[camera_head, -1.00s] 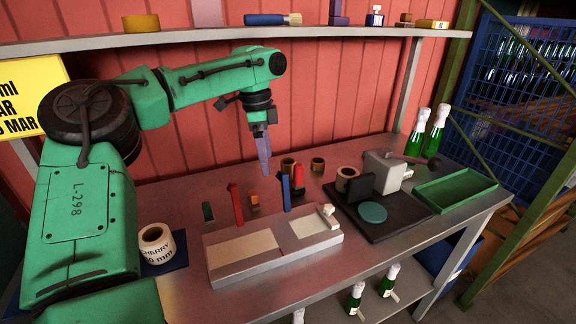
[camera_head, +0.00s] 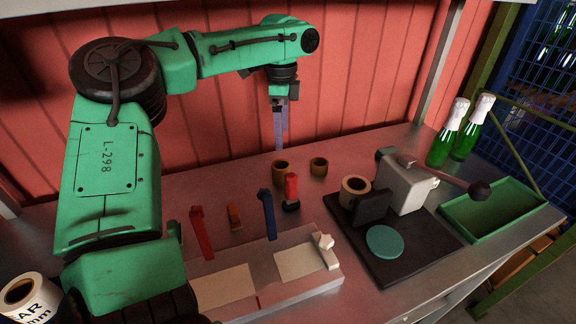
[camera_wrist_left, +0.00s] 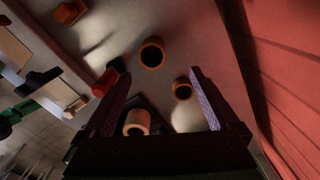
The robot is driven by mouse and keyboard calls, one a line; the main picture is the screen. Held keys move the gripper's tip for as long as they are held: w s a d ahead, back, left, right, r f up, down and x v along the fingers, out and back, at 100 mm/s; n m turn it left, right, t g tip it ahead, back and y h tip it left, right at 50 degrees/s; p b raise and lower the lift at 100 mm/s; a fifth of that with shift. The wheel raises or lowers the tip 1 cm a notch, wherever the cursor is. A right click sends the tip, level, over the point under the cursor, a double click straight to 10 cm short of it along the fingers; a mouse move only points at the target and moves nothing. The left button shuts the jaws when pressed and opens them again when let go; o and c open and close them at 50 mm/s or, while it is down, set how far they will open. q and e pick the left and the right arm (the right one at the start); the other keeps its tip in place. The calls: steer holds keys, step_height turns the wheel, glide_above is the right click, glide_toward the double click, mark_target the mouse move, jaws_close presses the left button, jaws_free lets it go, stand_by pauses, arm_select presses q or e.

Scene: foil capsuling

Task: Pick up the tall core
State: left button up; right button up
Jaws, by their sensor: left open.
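Two brown hollow cores stand at the back of the bench: the left one (camera_head: 281,172) looks a little taller and wider than the right one (camera_head: 318,167). I take the left one as the tall core. My left gripper (camera_head: 280,146) points down above and behind it, apart from it. In the wrist view the open fingers (camera_wrist_left: 158,76) hold nothing. The tall core (camera_wrist_left: 152,54) lies toward the upper middle of the finger gap, and the smaller core (camera_wrist_left: 182,88) is near the right finger. My right gripper is not in view.
A red-handled stamp (camera_head: 291,188) stands close in front of the tall core. A third roll (camera_head: 354,191) sits by the grey press (camera_head: 402,184). The red wall (camera_head: 360,80) is close behind.

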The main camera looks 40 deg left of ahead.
mark_target(281, 172)
arm_select(q)
steer(key=f, duration=0.4)
steer(key=s+f, duration=0.1)
steer(key=f, duration=0.3)
steer(key=f+p, duration=0.1)
steer(key=f, duration=0.3)
steer(key=shift+s+d+f, duration=0.2)
steer(key=shift+d, duration=0.2)
steer(key=c, duration=1.4)
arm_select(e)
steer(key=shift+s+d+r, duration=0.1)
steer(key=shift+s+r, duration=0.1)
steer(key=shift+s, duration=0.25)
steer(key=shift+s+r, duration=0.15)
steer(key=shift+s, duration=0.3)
